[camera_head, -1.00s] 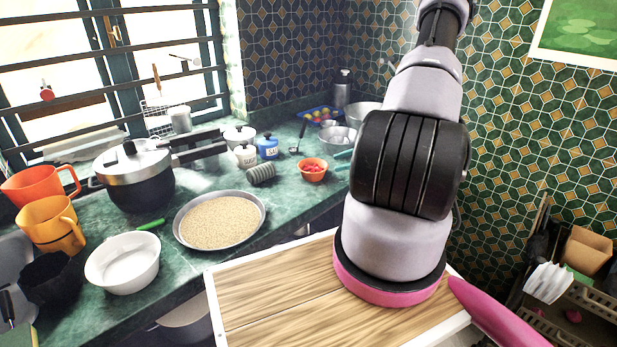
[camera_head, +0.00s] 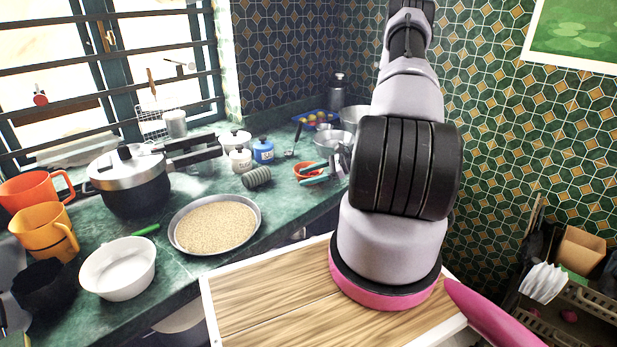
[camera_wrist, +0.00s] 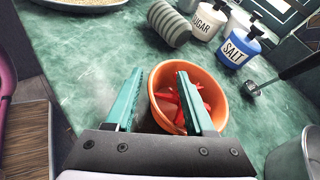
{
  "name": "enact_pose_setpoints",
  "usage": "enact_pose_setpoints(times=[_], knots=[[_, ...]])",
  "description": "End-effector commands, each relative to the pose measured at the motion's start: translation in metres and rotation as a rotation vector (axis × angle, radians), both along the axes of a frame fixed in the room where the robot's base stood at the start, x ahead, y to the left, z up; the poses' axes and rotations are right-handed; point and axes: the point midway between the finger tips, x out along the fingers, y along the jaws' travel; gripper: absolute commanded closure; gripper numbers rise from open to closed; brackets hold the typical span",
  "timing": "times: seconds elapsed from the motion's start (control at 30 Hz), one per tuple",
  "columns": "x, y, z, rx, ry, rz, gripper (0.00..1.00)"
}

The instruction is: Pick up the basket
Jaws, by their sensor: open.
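The basket appears to be the small round orange bowl (camera_head: 300,167), standing on the green counter. It also shows in the wrist view (camera_wrist: 221,90), with red pieces (camera_wrist: 188,100) inside. My gripper (camera_wrist: 158,80) has teal fingers and is open and empty. In the wrist view the left finger is outside the bowl's left side and the right finger is over its opening, so the near-left rim lies between them. In the head view my gripper (camera_head: 314,172) overlaps the bowl. I cannot tell whether a finger touches it.
A metal bowl (camera_wrist: 296,152) is at the right. A pan of grain (camera_head: 217,224) is at the left. Counter left of the bowl is clear.

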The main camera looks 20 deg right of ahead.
Motion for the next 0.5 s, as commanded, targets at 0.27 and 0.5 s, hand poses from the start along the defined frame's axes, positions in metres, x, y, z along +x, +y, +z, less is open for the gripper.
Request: enact_pose_setpoints(times=[0.27,0.5], knots=[[-0.0001,-0.0004,0.0002,0.0,0.0,0.0,0.92],[-0.0001,-0.0004,0.0002,0.0,0.0,0.0,1.0]])
